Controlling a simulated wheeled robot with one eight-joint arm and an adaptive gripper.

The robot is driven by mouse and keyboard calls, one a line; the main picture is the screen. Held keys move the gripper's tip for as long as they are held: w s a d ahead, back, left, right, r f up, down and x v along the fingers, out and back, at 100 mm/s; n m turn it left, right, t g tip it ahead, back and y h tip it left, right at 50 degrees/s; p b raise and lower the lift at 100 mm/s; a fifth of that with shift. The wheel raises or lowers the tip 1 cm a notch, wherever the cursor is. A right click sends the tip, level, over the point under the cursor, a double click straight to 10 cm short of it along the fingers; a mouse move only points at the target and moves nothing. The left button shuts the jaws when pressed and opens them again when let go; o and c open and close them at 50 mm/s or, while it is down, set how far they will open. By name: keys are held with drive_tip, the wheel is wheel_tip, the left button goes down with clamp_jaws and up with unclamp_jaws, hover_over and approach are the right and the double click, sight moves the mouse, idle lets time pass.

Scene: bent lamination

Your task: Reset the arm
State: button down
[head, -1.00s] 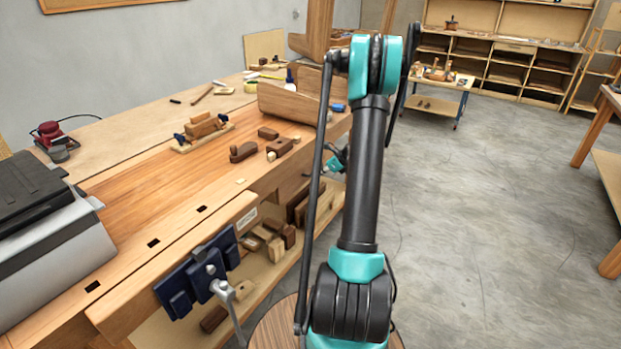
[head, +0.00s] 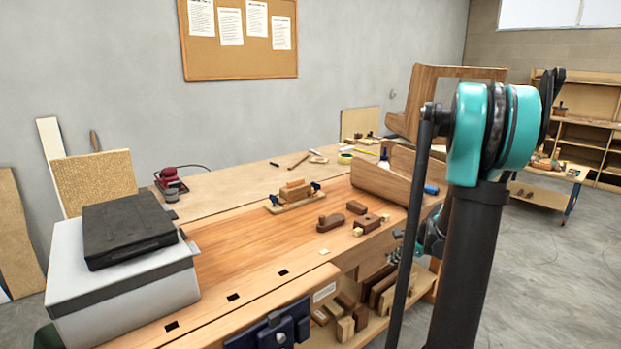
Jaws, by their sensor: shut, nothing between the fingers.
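My arm (head: 470,270) rises at the right of the head view, with its teal elbow joint (head: 490,135) high in the picture. Behind its upright link a teal wrist part (head: 432,238) shows in part. My gripper (head: 397,252) is small and partly hidden there, just left of the wrist and near the bench's right end. It is shut and empty. I cannot tell whether it touches anything.
Grey floor (head: 560,280) is clear at right.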

drive_tip(key=s+a+n+h, duration=0.1)
drive_tip(key=s+a+n, duration=0.2)
drive_tip(key=s+n, duration=0.3)
drive_tip(key=s+a+f+n+h, duration=0.1)
drive_tip(key=s+a+n, duration=0.2)
drive_tip(key=s+n, duration=0.4)
drive_tip(key=s+a+n+g+h, duration=0.1)
drive_tip(key=s+a+n+h, duration=0.1)
drive_tip(key=s+a+n, duration=0.2)
drive_tip(key=s+n, duration=0.3)
drive_tip(key=s, duration=0.5)
drive_tip(key=shift+s+f, duration=0.2)
drive_tip(key=shift+s, duration=0.1)
